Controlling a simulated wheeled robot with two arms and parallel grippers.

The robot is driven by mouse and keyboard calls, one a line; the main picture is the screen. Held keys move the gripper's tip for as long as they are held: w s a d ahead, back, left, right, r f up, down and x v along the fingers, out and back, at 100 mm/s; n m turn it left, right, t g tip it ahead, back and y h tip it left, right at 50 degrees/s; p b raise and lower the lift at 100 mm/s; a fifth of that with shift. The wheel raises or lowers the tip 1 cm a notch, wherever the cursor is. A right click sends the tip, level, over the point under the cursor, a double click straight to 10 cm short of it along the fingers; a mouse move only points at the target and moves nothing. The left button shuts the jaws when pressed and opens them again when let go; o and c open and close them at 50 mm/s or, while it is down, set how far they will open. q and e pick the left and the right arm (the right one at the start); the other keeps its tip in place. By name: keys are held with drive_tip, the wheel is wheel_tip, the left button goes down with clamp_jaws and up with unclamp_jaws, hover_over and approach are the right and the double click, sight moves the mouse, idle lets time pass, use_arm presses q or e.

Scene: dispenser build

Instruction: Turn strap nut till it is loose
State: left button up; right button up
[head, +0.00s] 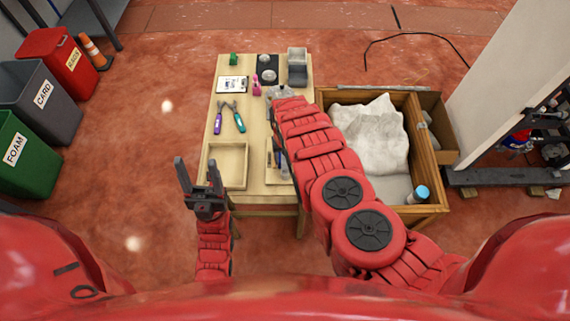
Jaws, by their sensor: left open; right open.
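I cannot make out the strap nut; my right arm covers the middle of the table. My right gripper (274,103) is at the far end of that arm, over the right side of the wooden table (232,150). It is mostly hidden by the arm; it is open. A small grey metallic part (279,91) shows just beyond it; I cannot tell what it is or whether they touch. My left gripper (197,164) is open and empty, pointing away from me just off the table's near left corner.
On the table are pliers (229,116), a white card (232,84), a dark plate (267,69), grey bins (297,65), a pink item (256,85) and an empty wooden tray (243,182). A wooden crate (423,165) adjoins on the right. Labelled bins (40,95) stand left.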

sight(285, 168)
drive_tip(key=shift+f, duration=1.2)
drive_tip(key=shift+a+f+b, duration=0.1)
drive_tip(key=shift+f+b, duration=1.15)
drive_tip(key=shift+f, duration=0.2)
clamp_jaws()
